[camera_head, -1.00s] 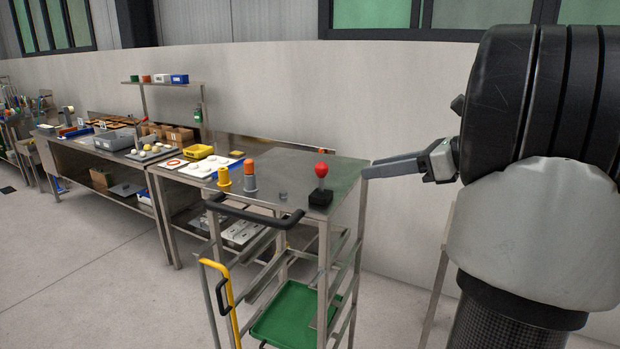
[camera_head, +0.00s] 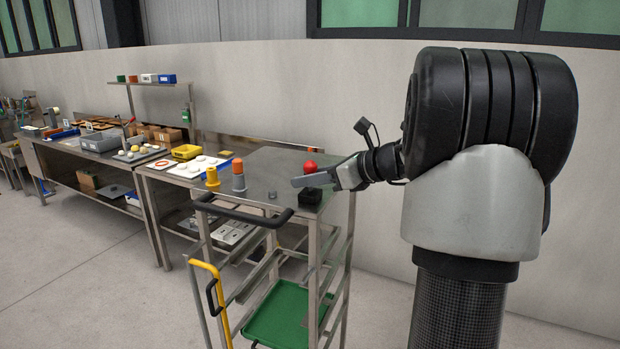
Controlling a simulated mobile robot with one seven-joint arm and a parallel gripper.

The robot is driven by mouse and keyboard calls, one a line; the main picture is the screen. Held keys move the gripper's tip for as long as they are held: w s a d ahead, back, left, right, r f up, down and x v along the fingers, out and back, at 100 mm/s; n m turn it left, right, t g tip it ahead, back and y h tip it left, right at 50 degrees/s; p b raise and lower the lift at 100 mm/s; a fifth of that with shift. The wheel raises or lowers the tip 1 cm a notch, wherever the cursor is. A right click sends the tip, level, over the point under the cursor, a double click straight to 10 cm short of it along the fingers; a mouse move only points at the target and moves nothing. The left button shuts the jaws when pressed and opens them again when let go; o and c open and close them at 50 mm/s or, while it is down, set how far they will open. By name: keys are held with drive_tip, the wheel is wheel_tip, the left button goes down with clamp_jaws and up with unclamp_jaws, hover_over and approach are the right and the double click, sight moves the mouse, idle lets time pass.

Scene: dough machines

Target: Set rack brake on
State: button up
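The rack (camera_head: 318,245) is a metal trolley with a flat top, a black push handle (camera_head: 240,209) and a yellow bar (camera_head: 207,268) at its side. A red ball knob (camera_head: 310,166) stands above a black base (camera_head: 310,198) on the rack's top, near its right corner. This looks like a lever; I cannot tell whether it is the brake. My gripper (camera_head: 300,181) points left across the knob's stem and hides it. Its fingers overlap in this side view, so I cannot tell their opening, nor whether they touch the stem.
An orange-and-grey post (camera_head: 238,176), a yellow post (camera_head: 212,178) and a small grey knob (camera_head: 272,195) stand left of the lever. A green tray (camera_head: 285,315) sits low in the rack. Cluttered workbenches (camera_head: 100,152) run left along the wall. The floor in front is clear.

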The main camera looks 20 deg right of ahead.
clamp_jaws()
drive_tip(key=shift+b, duration=0.35)
drive_tip(key=b, duration=0.1)
drive_tip(key=t+y+b, duration=0.1)
drive_tip(key=t+b, duration=0.1)
drive_tip(key=shift+s+d+f+b, duration=0.25)
drive_tip(key=shift+d+f+b, duration=0.05)
drive_tip(key=shift+b, duration=0.1)
drive_tip(key=t+y+b, duration=0.1)
drive_tip(key=t+b, duration=0.1)
drive_tip(key=b, duration=0.1)
drive_tip(key=shift+s+d+f+m+y, duration=0.1)
drive_tip(key=shift+s+d+m+y, duration=0.1)
drive_tip(key=shift+s+m+y, duration=0.15)
drive_tip(key=shift+s+d+m+t+y+b, duration=0.1)
drive_tip(key=shift+d+m+t+y+b, duration=0.1)
drive_tip(key=shift+t+y+b, duration=0.35)
drive_tip(key=shift+s+d+m+t+y+b, duration=0.1)
drive_tip(key=shift+s+m+t+y+b, duration=0.1)
drive_tip(key=shift+t+b, duration=0.6)
drive_tip(key=shift+s+d+m+t+y+b, duration=0.15)
drive_tip(key=shift+t+y+b, duration=0.25)
drive_tip(key=shift+t, duration=0.55)
drive_tip(key=shift+w, duration=0.1)
